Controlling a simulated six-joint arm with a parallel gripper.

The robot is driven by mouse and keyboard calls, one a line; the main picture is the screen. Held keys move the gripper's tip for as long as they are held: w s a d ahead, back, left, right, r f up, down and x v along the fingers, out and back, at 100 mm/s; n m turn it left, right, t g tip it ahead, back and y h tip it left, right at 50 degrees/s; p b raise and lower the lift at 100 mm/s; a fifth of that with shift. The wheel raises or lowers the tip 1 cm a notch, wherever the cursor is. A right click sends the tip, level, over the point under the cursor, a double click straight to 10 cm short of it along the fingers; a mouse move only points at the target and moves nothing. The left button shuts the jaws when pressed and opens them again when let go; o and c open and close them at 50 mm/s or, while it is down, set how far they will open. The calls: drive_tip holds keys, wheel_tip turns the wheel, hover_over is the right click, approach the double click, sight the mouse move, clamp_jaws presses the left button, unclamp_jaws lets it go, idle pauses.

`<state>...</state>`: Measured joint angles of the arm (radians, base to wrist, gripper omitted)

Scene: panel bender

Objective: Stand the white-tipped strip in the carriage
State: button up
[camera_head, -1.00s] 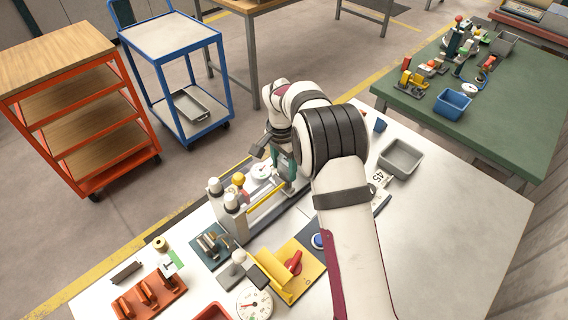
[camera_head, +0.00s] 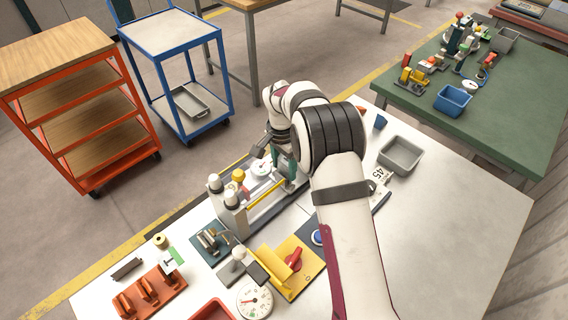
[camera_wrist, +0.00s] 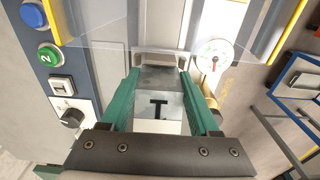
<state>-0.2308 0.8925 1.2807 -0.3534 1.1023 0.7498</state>
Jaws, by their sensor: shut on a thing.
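My gripper (camera_wrist: 160,78) is shut on a flat strip (camera_wrist: 160,126) in the wrist view. The strip has a white end with a dark T-shaped mark and a grey metallic part beyond it, between the green fingers. The fingers also show in the head view (camera_head: 288,168), low over the far end of the bending machine (camera_head: 232,216). A clear guard (camera_wrist: 110,58) crosses in front of the fingertips. The strip's far end and its contact with the machine are hard to make out. I cannot clearly pick out the carriage; my arm hides part of the machine.
A dial gauge (camera_wrist: 213,56) is close right of the fingers. A button panel with a green button (camera_wrist: 48,54) and black knob (camera_wrist: 72,118) lies left. A grey bin (camera_head: 400,156) and orange rack (camera_head: 150,296) stand on the white bench, whose right side is clear.

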sight(285, 160)
drive_tip(key=shift+f, duration=0.85)
drive_tip(key=o, duration=1)
drive_tip(key=shift+c, duration=0.2)
drive_tip(key=shift+o, duration=0.2)
wheel_tip(285, 160, up, 8)
drive_tip(key=shift+r, duration=0.55)
